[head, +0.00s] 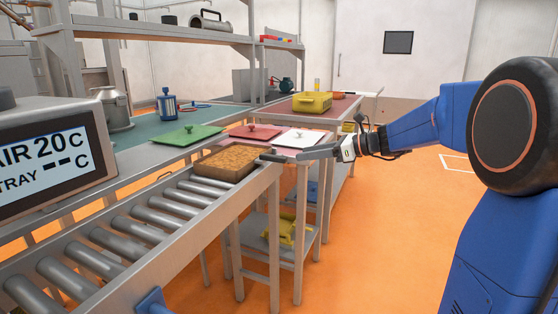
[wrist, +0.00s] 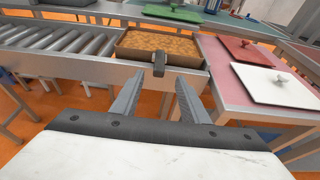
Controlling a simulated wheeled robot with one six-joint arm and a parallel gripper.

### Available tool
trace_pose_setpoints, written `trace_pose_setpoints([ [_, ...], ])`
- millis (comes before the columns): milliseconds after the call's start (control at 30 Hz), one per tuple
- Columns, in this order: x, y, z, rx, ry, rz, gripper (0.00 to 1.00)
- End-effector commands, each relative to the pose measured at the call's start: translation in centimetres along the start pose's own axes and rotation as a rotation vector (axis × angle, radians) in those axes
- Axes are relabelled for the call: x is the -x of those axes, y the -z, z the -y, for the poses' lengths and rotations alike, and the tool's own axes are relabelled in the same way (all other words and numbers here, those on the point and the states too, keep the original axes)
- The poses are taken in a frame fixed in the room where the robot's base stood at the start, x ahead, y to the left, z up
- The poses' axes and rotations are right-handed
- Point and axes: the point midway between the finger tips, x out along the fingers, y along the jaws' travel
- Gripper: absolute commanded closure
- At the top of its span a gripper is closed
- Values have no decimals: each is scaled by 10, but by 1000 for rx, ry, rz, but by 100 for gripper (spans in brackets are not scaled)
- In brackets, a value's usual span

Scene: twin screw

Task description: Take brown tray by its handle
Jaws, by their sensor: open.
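The brown tray (head: 214,173) sits at the far end of the roller conveyor, filled with a golden-brown, crumbly-looking layer. It also shows ahead of my gripper in the wrist view (wrist: 129,55). Its dark handle (head: 272,158) sticks out over the conveyor's end rail on the side facing my gripper; in the wrist view the handle (wrist: 166,70) points at me. My gripper (head: 303,154) is open and empty, just right of the handle in the head view. In the wrist view its fingertips (wrist: 160,80) lie on either side of the handle's line, with the handle's end near the gap.
The conveyor rollers (head: 130,230) left of the tray are bare. A green lid (head: 187,135), a red lid (head: 255,132) and a white lid (head: 300,138) lie behind the tray. A yellow tray (head: 312,103) stands farther back. A display box (head: 50,150) is at left.

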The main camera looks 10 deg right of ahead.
Motion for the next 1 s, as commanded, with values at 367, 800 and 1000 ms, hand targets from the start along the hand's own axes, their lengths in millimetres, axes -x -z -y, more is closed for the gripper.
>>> trace_pose_setpoints([
  [367,-74,1,-2,2,-5,-3,59],
  [800,-125,1,-1,2,-2,-2,59],
  [1000,-126,1,-1,2,-1,-2,59],
])
